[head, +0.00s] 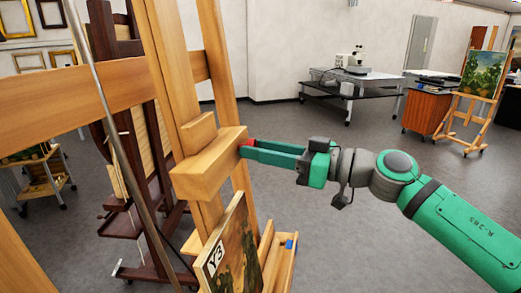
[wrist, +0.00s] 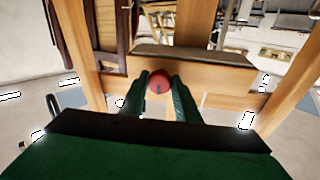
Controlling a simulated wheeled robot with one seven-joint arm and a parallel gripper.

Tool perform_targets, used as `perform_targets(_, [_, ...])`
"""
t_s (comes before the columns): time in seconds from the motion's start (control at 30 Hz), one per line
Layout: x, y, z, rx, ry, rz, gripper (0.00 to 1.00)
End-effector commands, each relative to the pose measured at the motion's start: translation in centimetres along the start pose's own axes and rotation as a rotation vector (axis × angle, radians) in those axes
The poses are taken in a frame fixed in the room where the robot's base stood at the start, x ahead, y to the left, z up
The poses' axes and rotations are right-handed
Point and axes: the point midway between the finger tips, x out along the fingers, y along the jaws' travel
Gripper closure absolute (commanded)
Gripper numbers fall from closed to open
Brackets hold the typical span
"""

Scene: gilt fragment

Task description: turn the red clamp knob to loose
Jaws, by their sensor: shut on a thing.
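The red clamp knob (wrist: 159,82) is on the side of a wooden clamp block on the easel (head: 208,166). In the head view only a small bit of the red knob (head: 247,143) shows at the block's right end. My gripper (head: 247,148) reaches in from the right, its green fingers at the knob. In the wrist view my gripper (wrist: 160,85) has one finger on each side of the knob, shut on it. A painting (head: 232,248) labelled Y3 stands on the easel below the block. The knob's turn position cannot be told.
A dark wooden easel (head: 150,175) stands behind to the left. A metal rod (head: 120,150) crosses the near left. A bench with a microscope (head: 357,80) and another easel with a painting (head: 482,75) are far back. The grey floor to the right is open.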

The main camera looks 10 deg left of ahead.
Motion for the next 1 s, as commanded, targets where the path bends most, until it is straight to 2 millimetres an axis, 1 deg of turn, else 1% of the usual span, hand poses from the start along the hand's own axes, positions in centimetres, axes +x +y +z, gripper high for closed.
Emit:
perform_targets(0.27, [-0.08,0.28,-0.04,-0.181,0.031,-0.026,0.93])
perform_targets(1.0, [-0.03,0.63,-0.12,-0.869,0.129,-0.136,0.93])
